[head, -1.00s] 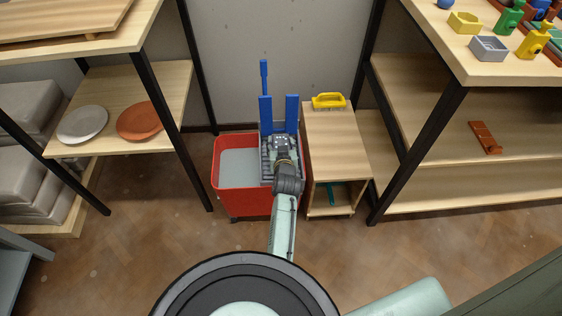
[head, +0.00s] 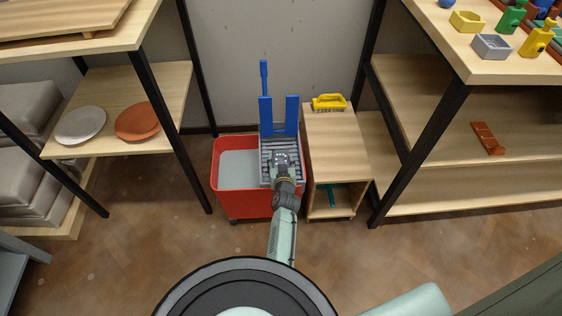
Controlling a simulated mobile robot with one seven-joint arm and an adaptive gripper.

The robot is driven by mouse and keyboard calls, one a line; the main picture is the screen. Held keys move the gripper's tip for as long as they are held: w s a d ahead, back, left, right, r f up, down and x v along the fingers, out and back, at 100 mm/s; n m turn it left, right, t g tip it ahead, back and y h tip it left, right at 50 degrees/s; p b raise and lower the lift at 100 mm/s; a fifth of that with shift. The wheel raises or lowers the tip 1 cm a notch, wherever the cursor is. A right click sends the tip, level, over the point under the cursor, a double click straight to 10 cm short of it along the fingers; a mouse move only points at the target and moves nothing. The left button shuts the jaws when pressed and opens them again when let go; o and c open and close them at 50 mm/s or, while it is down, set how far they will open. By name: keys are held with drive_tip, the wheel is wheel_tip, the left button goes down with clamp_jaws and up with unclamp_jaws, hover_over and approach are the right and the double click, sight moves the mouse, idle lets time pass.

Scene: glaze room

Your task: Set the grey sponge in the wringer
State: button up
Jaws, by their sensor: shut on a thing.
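The wringer (head: 266,150) is a grey ribbed tray with blue uprights (head: 278,114) and a blue handle behind it. It sits on the right part of a red bucket (head: 250,205). My gripper (head: 281,158) is over the front half of the wringer, seen from above. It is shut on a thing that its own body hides. I take this to be the grey sponge, since no grey sponge shows elsewhere. I cannot tell whether the held thing touches the wringer.
A small wooden cabinet (head: 337,135) stands right of the bucket, with a yellow-handled brush (head: 328,102) on top. A shelf with a grey plate (head: 80,125) and a terracotta plate (head: 138,122) is at left. A shelf with bottles and boxes is at right.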

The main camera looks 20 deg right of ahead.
drive_tip(key=o, duration=1)
drive_tip(key=shift+f, duration=0.1)
drive_tip(key=shift+c, duration=0.2)
